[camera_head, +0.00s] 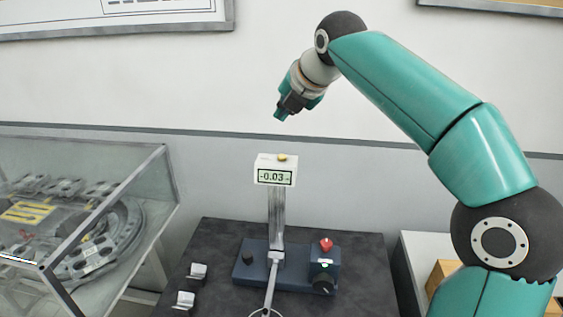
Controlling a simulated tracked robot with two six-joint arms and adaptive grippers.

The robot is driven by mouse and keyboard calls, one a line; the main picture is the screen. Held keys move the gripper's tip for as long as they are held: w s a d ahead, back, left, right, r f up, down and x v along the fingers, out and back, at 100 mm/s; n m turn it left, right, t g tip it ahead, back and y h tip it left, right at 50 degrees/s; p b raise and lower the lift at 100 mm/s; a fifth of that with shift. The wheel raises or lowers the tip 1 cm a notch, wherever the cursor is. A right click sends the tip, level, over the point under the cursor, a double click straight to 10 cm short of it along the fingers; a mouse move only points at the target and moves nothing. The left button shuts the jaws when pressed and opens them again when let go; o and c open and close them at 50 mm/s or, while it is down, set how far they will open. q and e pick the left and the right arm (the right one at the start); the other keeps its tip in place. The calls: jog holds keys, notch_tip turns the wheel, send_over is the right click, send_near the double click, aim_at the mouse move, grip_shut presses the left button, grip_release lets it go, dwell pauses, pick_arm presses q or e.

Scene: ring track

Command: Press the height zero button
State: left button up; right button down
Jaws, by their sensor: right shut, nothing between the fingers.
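The height gauge has a white display head (276,171) that reads about -0.03. A small yellow button (282,157) sits on top of the head. The head is on an upright silver column (276,215) that rises from a dark blue base (287,268) on a dark table. My right gripper (281,114) is shut and empty. In the picture it is above the yellow button, apart from it, with its tip pointing down. My left gripper is not in view.
A red knob (326,244) and a dark knob stand on the base's right side. Small metal blocks (198,271) lie on the dark table (222,240) at left. A glass case (150,190) stands further left. A cardboard box (440,272) is at right.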

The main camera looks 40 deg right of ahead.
jog(key=b, duration=0.5)
send_over(284, 157)
notch_tip(284, 157, down, 5)
jog(key=shift+w+f, duration=0.1)
jog(key=shift+w, duration=0.05)
jog(key=shift+f+b, duration=0.45)
jog(key=shift+f, duration=0.45)
jog(key=shift+f, duration=0.1)
jog(key=shift+f, duration=0.25)
jog(key=shift+f+b, duration=0.6)
dwell(0.8)
jog(key=shift+r, duration=0.1)
jog(key=shift+r+p, duration=0.9)
jog(key=shift+p, duration=0.15)
jog(key=shift+r, duration=0.1)
